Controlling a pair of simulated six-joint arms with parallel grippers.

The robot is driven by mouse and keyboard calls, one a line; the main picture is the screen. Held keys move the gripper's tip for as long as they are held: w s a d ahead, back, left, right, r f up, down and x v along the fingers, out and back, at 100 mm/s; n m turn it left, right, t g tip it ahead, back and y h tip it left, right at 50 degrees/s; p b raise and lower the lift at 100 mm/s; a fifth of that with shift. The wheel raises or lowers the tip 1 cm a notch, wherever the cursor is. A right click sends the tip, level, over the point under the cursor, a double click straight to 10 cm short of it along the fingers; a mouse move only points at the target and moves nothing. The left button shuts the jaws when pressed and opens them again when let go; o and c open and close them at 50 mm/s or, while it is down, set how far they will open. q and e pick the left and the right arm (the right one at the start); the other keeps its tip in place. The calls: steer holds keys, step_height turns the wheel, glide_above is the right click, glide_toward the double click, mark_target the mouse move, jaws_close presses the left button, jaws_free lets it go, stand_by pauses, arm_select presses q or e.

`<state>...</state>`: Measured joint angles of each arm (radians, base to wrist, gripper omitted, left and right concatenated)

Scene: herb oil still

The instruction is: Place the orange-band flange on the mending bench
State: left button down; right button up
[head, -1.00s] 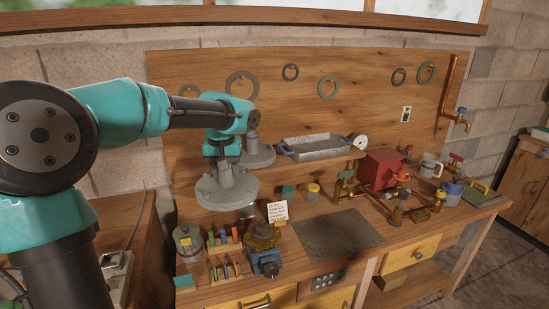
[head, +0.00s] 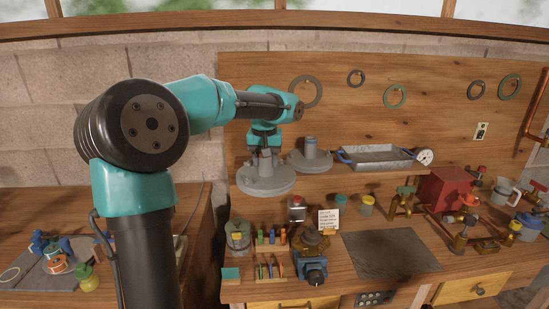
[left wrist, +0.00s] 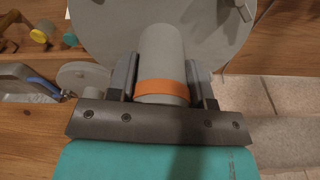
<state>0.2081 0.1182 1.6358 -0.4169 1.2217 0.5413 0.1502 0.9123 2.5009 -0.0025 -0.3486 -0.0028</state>
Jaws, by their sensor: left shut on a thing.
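My left gripper (head: 264,150) is shut on the neck of a grey flange (head: 266,182), a wide round disc with bolts. In the left wrist view the gripper's two fingers (left wrist: 162,82) sit either side of the grey neck, and an orange band (left wrist: 162,87) circles it. The flange is held up in the air, disc downward, in front of the back board and shelf. A lower wooden bench (head: 110,206) stands at the left, with a grey mat (head: 28,282) on it; this may be the mending bench. My right gripper is not in view.
A similar grey flange (head: 310,160) stands on the shelf beside the held one. A metal tray (head: 378,157) with blue handles is to its right. Below are a jar (head: 238,237), small racks and a blue vise-like tool (head: 312,268). The left bench's back part is clear.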

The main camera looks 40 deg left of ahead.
arm_select(q)
steer(key=w+a, duration=0.7)
steer(key=a, duration=0.1)
steer(key=shift+w+f, duration=0.2)
steer(key=shift+f, duration=0.25)
steer(key=shift+w+a+f, duration=0.15)
steer(key=shift+f, duration=0.75)
steer(key=shift+w+a+f, duration=0.1)
steer(key=shift+a+f, duration=0.05)
steer(key=shift+f, duration=0.75)
steer(key=shift+f, duration=0.1)
steer(key=c, duration=0.5)
jaws_free()
steer(key=shift+f, duration=0.1)
